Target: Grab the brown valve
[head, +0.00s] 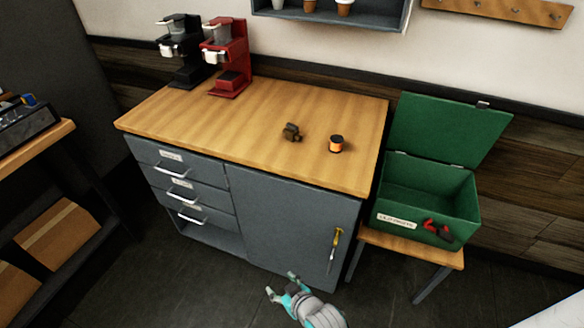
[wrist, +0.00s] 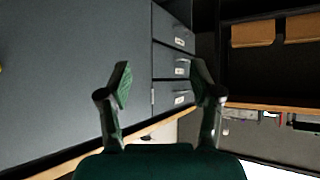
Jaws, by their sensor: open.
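The brown valve (head: 291,132) is a small dark brown piece lying on the wooden counter (head: 200,118), right of the middle. My gripper (head: 280,284) is open and empty, low in front of the grey cabinet, well below and apart from the valve. In the wrist view my gripper (wrist: 160,85) has its two fingers spread with nothing between them. The wrist view faces the cabinet front and appears upside down; the valve does not show there.
A dark and orange cylinder (head: 336,144) stands right of the valve. A black brewer (head: 180,48) and a red brewer (head: 228,58) stand at the back left. An open green box (head: 428,200) sits on a small table at right. Counter around the valve is clear.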

